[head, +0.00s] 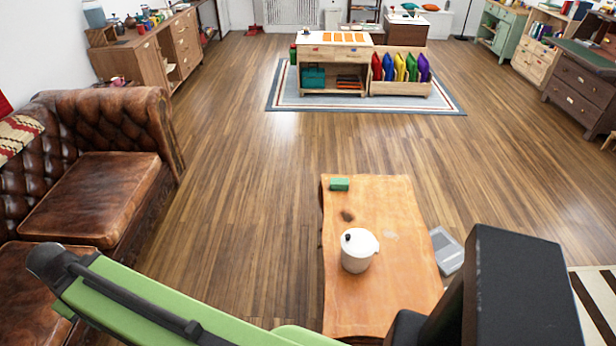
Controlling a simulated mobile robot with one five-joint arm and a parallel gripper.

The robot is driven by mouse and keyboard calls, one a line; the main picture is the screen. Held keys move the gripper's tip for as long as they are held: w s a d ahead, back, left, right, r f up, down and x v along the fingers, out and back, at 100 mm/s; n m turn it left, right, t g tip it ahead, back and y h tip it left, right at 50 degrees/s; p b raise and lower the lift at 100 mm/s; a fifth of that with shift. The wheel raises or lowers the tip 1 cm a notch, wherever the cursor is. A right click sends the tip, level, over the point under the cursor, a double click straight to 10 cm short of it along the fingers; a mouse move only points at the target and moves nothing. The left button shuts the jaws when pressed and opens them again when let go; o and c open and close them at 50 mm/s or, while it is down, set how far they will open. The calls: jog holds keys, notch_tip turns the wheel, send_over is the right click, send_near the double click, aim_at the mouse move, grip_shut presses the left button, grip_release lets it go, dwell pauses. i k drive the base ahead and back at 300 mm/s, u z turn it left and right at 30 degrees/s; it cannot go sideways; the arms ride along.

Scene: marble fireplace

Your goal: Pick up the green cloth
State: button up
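A small green item (340,184) lies near the far left corner of the wooden coffee table (390,285). It looks like a small folded cloth or a block; it is too small to tell which. Nothing touches it from above. Green and black parts of my own arm cross the bottom of the head view, nearer to me than the green item and clear of it. I cannot make out gripper fingers in this view.
A white lidded pot (358,250) stands on the table, nearer than the green item. A grey item (447,250) lies on the floor beyond the table's right edge. A brown leather sofa (95,190) stands at left. Wooden floor (245,215) between sofa and table is clear.

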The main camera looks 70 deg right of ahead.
aim_at(336, 184)
jog(key=i, duration=1.6)
jog(key=z, duration=2.3)
jog(key=i, duration=1.65)
